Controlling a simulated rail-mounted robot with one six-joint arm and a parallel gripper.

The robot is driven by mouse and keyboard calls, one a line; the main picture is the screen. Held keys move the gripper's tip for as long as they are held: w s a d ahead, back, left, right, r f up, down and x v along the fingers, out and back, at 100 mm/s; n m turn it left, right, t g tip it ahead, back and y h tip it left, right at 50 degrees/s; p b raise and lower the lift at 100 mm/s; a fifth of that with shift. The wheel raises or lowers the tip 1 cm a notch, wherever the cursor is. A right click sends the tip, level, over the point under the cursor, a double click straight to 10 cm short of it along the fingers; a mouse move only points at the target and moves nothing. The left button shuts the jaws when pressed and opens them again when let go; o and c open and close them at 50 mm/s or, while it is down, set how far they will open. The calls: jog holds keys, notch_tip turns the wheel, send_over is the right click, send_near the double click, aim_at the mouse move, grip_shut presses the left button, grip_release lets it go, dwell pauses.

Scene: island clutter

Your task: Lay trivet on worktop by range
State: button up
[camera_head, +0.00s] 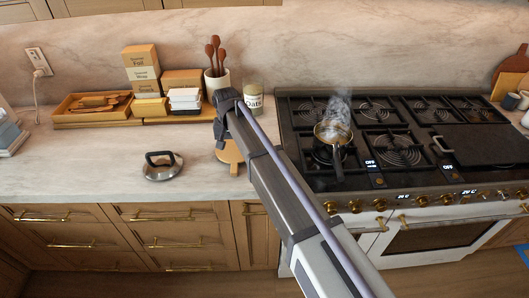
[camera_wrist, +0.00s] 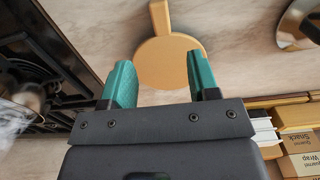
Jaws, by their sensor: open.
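The trivet looks like a round, light wooden board with a short handle. In the head view the trivet (camera_head: 229,155) lies on the worktop (camera_head: 105,165) just left of the range (camera_head: 400,140), partly hidden by my arm, its handle towards the front edge. In the wrist view the round trivet (camera_wrist: 168,62) shows beyond my fingertips, with its handle pointing away. My gripper (camera_wrist: 160,72) has two teal fingers spread apart with nothing between them. It hangs above the worktop, apart from the trivet; its fingers are not clear in the head view.
A steaming pan (camera_head: 333,133) sits on the range's left front burner. A lid with a black handle (camera_head: 161,166) lies left of the trivet. Boxes (camera_head: 142,70), a utensil crock (camera_head: 216,85) and an oats jar (camera_head: 253,99) stand behind. The front left worktop is bare.

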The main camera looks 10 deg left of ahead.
jog(key=s+d+m, duration=0.1)
jog(key=s+d, duration=0.2)
jog(key=d, duration=0.9)
jog(key=s+d, duration=0.3)
jog(key=d, duration=0.8)
jog(key=s+d+m, duration=0.1)
jog(key=s+d, duration=0.5)
jog(key=d, duration=0.3)
jog(key=s+d, duration=0.7)
jog(key=d, duration=0.3)
jog(key=shift+s+d+m, duration=0.15)
jog(key=shift+s+m, duration=0.15)
jog(key=shift+m, duration=0.1)
jog(key=shift+f, duration=0.1)
notch_tip(320, 180, down, 2)
jog(key=shift+b, duration=1.05)
